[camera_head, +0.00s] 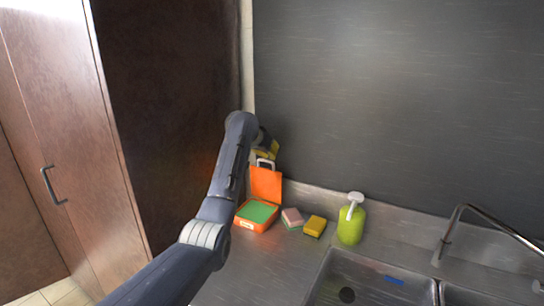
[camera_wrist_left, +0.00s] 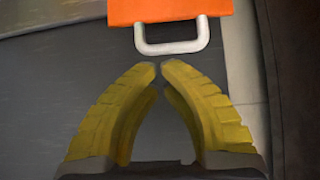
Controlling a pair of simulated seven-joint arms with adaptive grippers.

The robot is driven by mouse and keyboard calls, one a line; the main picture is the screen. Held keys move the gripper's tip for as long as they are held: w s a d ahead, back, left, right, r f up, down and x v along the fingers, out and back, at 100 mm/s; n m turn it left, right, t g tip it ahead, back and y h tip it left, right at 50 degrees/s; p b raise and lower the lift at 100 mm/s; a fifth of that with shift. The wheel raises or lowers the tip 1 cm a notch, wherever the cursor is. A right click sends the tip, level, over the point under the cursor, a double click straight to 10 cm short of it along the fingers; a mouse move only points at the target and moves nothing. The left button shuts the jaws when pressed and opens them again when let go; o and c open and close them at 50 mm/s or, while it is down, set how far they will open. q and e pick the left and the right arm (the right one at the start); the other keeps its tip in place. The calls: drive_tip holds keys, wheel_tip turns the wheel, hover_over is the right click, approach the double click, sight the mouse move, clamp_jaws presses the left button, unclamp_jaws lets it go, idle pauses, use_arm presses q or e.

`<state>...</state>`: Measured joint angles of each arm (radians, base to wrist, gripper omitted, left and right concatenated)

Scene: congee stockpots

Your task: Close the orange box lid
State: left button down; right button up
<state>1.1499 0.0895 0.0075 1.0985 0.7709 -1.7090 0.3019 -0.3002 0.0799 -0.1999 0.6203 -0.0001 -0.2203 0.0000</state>
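The orange box (camera_head: 256,225) stands on the counter, with a green layer inside. Its orange lid (camera_head: 266,183) is raised upright at the back, with a pale handle (camera_head: 265,162) on its top edge. My left gripper (camera_head: 265,151) is behind and above the lid, partly hidden by my arm. In the left wrist view, the yellow fingers of my left gripper (camera_wrist_left: 160,66) meet at the tips with nothing between them. The handle (camera_wrist_left: 172,45) and the lid edge (camera_wrist_left: 168,9) are just beyond the fingertips, apart from them. My right gripper is not in view.
Two sponges, one pink and green (camera_head: 292,217) and one yellow (camera_head: 314,226), lie right of the box. A green soap bottle (camera_head: 350,225) stands beside them. The sink (camera_head: 372,279) and faucet (camera_head: 462,212) are further right. A dark wall (camera_head: 400,90) rises behind the counter.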

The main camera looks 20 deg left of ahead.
use_arm(q)
drive_tip(key=shift+x, duration=1.25)
drive_tip(key=shift+d, duration=0.1)
